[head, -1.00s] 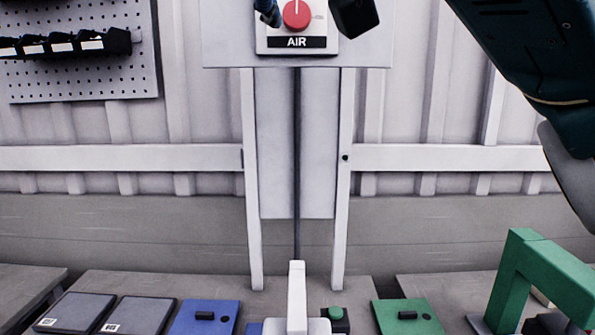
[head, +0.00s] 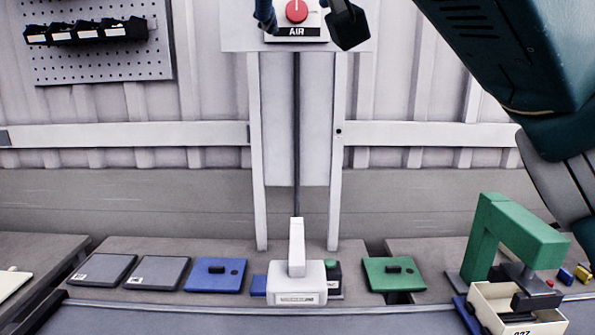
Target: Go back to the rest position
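My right arm (head: 520,60) comes in from the upper right, and part of it runs out of the top of the picture. Two dark finger parts, taken as my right gripper (head: 309,36), hang at the top centre, wide apart with nothing between their tips. Behind them is the white AIR panel (head: 297,33) with a red knob (head: 296,11), partly cut off at the top. Whether a finger touches the panel cannot be told. My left gripper is not in view.
A green bracket (head: 515,236) and a cream bin (head: 502,318) stand at right, below my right arm.

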